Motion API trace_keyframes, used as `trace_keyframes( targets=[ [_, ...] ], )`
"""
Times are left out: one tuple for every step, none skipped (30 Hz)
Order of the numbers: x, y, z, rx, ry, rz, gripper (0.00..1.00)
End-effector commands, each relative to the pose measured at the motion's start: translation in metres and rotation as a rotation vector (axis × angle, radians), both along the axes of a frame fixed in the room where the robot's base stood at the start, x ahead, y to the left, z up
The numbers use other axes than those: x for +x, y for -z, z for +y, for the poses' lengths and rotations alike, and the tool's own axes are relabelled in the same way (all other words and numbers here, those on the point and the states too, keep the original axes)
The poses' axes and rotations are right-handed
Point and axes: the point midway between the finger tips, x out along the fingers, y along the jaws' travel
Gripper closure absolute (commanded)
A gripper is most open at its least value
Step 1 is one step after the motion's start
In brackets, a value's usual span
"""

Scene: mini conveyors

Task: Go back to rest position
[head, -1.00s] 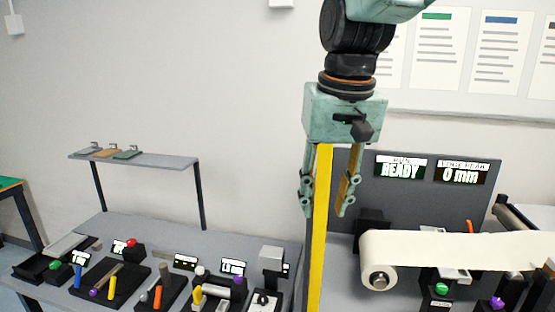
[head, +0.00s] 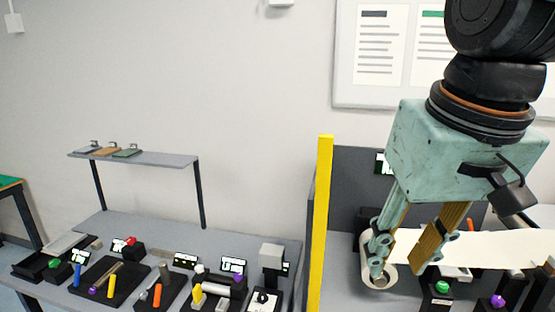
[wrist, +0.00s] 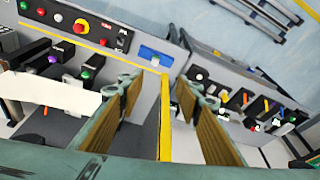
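My gripper (head: 400,262) hangs down at the right of the head view, its two fingers apart with nothing between them. It is open. In that view the fingers overlap the white belt (head: 515,248) and its roller at the right station; I cannot tell the gap between them. In the wrist view my gripper (wrist: 165,110) shows both brown-padded fingers spread wide, with a yellow post (wrist: 166,110) seen in the space between them. The fingers look clear of the post.
The yellow post (head: 321,220) stands upright at the edge of the right station's dark panel (head: 345,185). At left, a grey table (head: 150,232) carries several small devices with levers and displays, and a raised shelf (head: 135,158). The space above that table is clear.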

Motion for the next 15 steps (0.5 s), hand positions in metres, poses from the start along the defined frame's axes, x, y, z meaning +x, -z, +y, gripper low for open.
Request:
trace_keyframes(
  targets=[
    [-0.009, 0.002, -0.003, -0.001, 0.004, -0.006, 0.68],
    [-0.014, 0.004, -0.005, -0.001, 0.006, -0.008, 0.68],
    [-0.021, 0.005, -0.007, -0.001, 0.008, -0.012, 0.68],
    [-0.026, 0.007, -0.009, -0.002, 0.01, -0.015, 0.68],
    [-0.031, 0.009, -0.011, -0.003, 0.013, -0.016, 0.68],
    [-0.038, 0.011, -0.013, -0.003, 0.015, -0.02, 0.68],
    [-0.043, 0.012, -0.014, -0.004, 0.016, -0.023, 0.68],
    [-0.048, 0.014, -0.015, -0.004, 0.018, -0.025, 0.68],
    [-0.054, 0.017, -0.017, -0.006, 0.019, -0.028, 0.68],
    [-0.059, 0.019, -0.019, -0.006, 0.02, -0.03, 0.68],
    [-0.064, 0.02, -0.02, -0.007, 0.022, -0.033, 0.68],
    [-0.07, 0.023, -0.022, -0.008, 0.025, -0.036, 0.68],
    [-0.074, 0.025, -0.023, -0.009, 0.026, -0.037, 0.68],
    [-0.078, 0.027, -0.024, -0.009, 0.028, -0.04, 0.68],
    [-0.083, 0.029, -0.025, -0.01, 0.03, -0.043, 0.68]
  ],
)
